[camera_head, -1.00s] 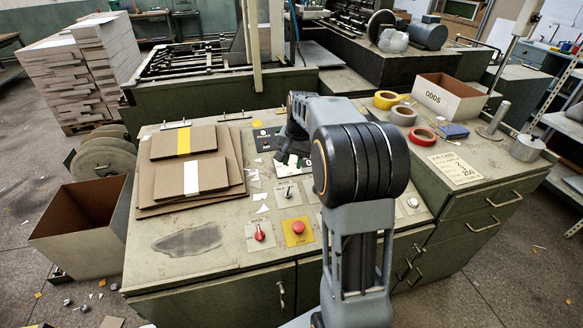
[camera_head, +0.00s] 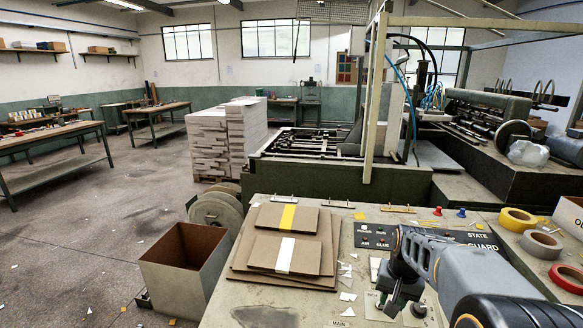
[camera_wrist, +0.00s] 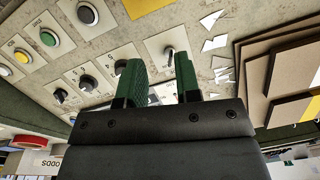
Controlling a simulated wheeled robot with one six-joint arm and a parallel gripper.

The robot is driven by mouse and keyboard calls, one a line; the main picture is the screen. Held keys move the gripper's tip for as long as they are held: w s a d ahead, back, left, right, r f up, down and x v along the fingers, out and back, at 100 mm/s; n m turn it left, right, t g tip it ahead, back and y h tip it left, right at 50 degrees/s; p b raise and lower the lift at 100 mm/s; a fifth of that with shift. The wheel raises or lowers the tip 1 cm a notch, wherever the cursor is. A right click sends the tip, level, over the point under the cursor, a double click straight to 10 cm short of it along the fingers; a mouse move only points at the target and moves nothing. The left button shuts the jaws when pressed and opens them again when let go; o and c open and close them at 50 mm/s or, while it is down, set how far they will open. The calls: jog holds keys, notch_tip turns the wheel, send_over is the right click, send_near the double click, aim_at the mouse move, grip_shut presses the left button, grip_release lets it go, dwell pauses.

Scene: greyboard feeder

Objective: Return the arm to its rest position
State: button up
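My arm (camera_head: 455,265) reaches in from the lower right of the head view, bent above the control panel. My gripper (camera_head: 400,305) hangs at its end over the panel's buttons. In the wrist view my gripper (camera_wrist: 158,72) shows two green-padded fingers with a clear gap between them and nothing held. The fingers are above the worktop, beside a panel switch (camera_wrist: 170,52); whether they touch anything is hard to tell.
Stacked grey boards (camera_head: 248,268) with yellow and white bands lie left of my gripper. Tape rolls (camera_head: 518,219) and a box (camera_head: 570,214) stand at the right. An open bin (camera_head: 185,262) is on the floor at the left. Paper scraps (camera_wrist: 214,44) litter the worktop.

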jog(key=s+a+r+n+t, duration=0.1)
jog(key=s+a+n, duration=0.1)
jog(key=s+a, duration=0.2)
jog(key=s+a+r+n+t, duration=0.1)
jog(key=s+a, duration=0.3)
jog(key=s, duration=0.5)
jog(key=shift+a+r+n+t+p, duration=0.4)
jog(key=shift+r+n, duration=0.3)
jog(key=shift+n, duration=0.1)
